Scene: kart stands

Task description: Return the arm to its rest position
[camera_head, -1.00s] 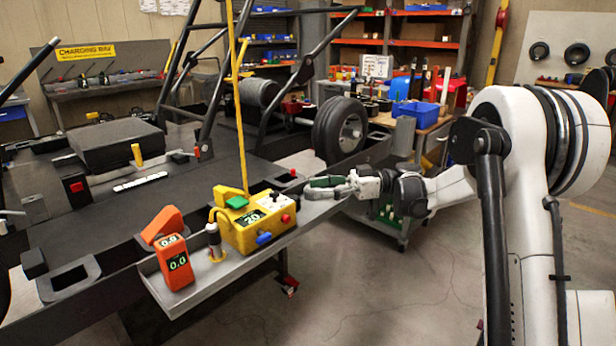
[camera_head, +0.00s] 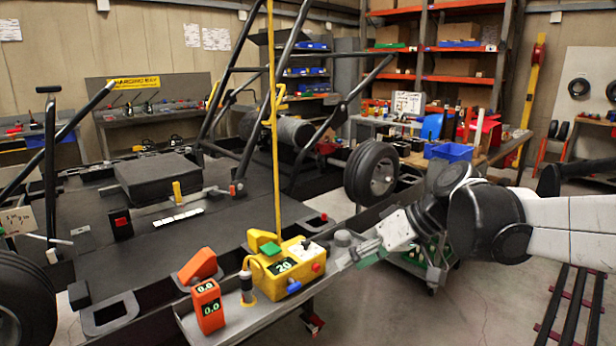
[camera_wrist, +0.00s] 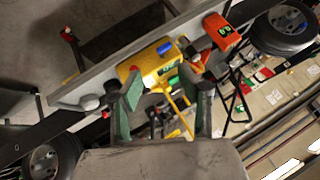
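My gripper (camera_head: 350,252) is at the right end of the grey side tray (camera_head: 240,318), just right of the yellow control box (camera_head: 284,272). My arm reaches in from the right edge of the head view. In the wrist view, the two green-faced fingers of my gripper (camera_wrist: 166,92) stand apart with nothing held between them. The yellow box (camera_wrist: 150,65) shows beyond the fingers, with an orange meter (camera_wrist: 221,32) past it. A rounded grey object (camera_head: 343,237) sits close to the fingers; whether they touch is unclear.
An orange handheld meter (camera_head: 208,305) stands on the tray. A thin yellow pole (camera_head: 273,120) rises behind the yellow box. A black kart tyre (camera_head: 371,173) is close behind the gripper.

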